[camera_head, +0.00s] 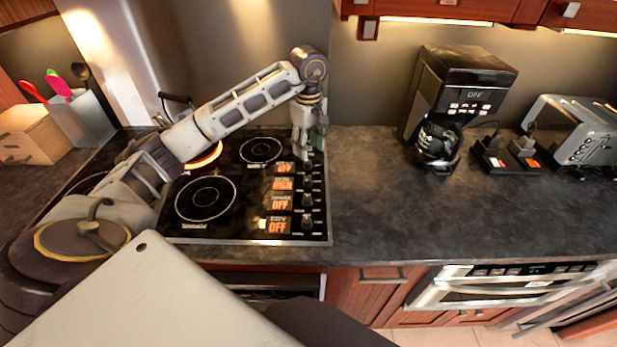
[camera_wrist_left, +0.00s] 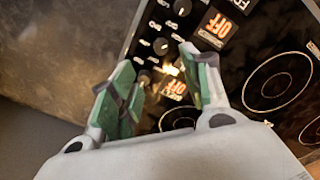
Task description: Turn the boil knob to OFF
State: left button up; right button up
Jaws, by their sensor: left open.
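The black stovetop (camera_head: 230,232) has a column of knobs along its right side, with an orange-lit label beside each. In the head view the front knob (camera_head: 307,222) and the one behind it (camera_head: 306,200) stand clear. Several labels read OFF; the second from the back (camera_head: 283,184) is too small to read, and I cannot tell which knob is boil. My left gripper (camera_head: 308,148) points down over the back end of the column. In the left wrist view its green-padded fingers (camera_wrist_left: 160,68) are open, with a dark knob (camera_wrist_left: 144,77) seen between them. Contact is unclear.
A burner at the back left (camera_head: 205,156) glows orange, partly hidden behind my left arm. A coffee maker (camera_head: 458,95) and a toaster (camera_head: 575,130) stand to the right. A utensil holder (camera_head: 85,115) stands at left.

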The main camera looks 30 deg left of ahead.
aim_at(308, 179)
pick_arm(q)
jog(key=shift+f+p, duration=0.8)
jog(key=shift+f, duration=5.65)
jog(key=c, duration=1)
